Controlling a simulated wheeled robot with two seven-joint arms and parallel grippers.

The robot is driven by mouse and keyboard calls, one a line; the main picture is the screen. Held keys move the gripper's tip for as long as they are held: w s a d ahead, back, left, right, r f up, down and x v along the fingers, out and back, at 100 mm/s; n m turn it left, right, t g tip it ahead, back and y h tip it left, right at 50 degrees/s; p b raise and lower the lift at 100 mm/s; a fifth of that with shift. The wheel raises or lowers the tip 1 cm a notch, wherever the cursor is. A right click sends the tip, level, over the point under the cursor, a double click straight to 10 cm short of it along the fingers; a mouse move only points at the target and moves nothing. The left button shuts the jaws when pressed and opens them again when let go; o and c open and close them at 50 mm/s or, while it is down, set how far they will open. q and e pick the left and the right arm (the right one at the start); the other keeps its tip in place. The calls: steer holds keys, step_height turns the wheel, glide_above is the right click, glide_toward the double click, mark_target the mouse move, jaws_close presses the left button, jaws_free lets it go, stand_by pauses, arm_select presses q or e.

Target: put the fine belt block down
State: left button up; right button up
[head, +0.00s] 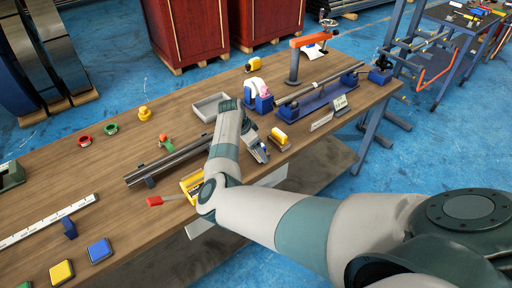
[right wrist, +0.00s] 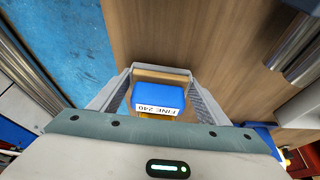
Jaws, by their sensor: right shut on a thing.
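The fine belt block (right wrist: 158,96) is blue with a white label reading "FINE 240" and a bit of yellow below it. In the right wrist view it sits between the two fingers of my right gripper (right wrist: 160,76), which is shut on it. In the head view my right gripper (head: 258,150) points down near the front edge of the workbench (head: 130,150); I cannot make out the block there. I cannot tell whether the block touches the bench top. My left gripper is not in view.
A yellow-topped block (head: 279,139) stands just right of my gripper. A grey tray (head: 209,107) and a metal tube (head: 175,161) lie left of it. A blue fixture with a rod (head: 320,92) stands to the right. Blue floor (right wrist: 50,40) shows past the bench edge.

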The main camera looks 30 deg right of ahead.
steer(key=shift+a+f+b, duration=0.1)
steer(key=shift+f+b, duration=0.35)
steer(key=shift+f, duration=0.1)
steer(key=shift+s, duration=0.1)
steer(key=o, duration=0.9)
steer(key=shift+f, duration=0.2)
steer(key=shift+o, duration=0.2)
steer(key=shift+a+f, duration=0.1)
steer(key=shift+f, duration=0.05)
steer(key=shift+s, duration=0.15)
steer(key=shift+r+p, duration=0.35)
steer(key=shift+r, duration=0.1)
steer(key=b+v, duration=0.2)
steer(key=v, duration=0.1)
steer(key=b+v, duration=0.1)
steer(key=shift+w+a+r, duration=0.25)
steer(key=shift+w+r, duration=0.05)
steer(key=b+v, duration=0.4)
steer(key=v, duration=0.9)
